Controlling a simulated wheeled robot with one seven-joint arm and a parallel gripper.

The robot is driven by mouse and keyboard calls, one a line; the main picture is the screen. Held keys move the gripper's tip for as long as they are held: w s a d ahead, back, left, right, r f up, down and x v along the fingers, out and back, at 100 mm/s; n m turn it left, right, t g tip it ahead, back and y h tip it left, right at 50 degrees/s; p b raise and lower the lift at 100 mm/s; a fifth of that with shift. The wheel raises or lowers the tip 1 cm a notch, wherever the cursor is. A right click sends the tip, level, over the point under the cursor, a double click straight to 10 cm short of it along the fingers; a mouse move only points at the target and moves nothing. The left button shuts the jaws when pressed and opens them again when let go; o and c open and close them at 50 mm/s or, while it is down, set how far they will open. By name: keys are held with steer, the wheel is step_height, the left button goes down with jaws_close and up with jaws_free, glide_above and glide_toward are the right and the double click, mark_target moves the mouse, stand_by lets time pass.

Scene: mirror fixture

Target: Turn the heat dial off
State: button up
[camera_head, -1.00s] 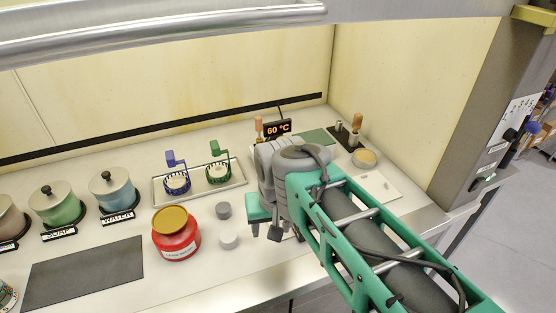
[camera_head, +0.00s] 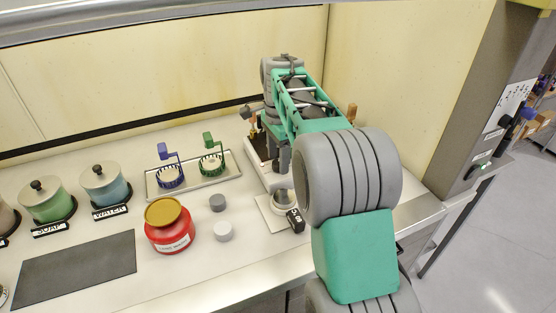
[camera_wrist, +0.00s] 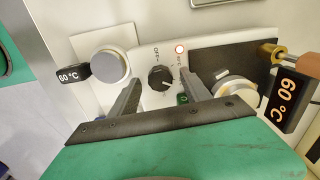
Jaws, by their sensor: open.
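The heat dial (camera_wrist: 160,79) is a small black round knob on a white panel in the wrist view. An OFF label lies to its upper left, another marking to its right, and a red-ringed light (camera_wrist: 180,48) glows above it. I cannot surely read where the knob points. My gripper (camera_wrist: 161,78) is open, its two dark fingers on either side of the knob in the picture; I cannot tell whether they touch it. In the head view my gripper (camera_head: 284,160) points down at the back right of the counter, and my arm hides the dial.
Dark 60 °C displays stand left (camera_wrist: 76,73) and right (camera_wrist: 288,101) in the wrist view. A grey round piece (camera_wrist: 110,66) and a metal dish (camera_wrist: 237,90) flank the panel. A red jar (camera_head: 172,232) and a tray (camera_head: 221,180) stand left of my arm.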

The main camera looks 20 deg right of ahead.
steer(key=shift+f, duration=0.45)
steer(key=shift+c, duration=0.2)
jaws_close()
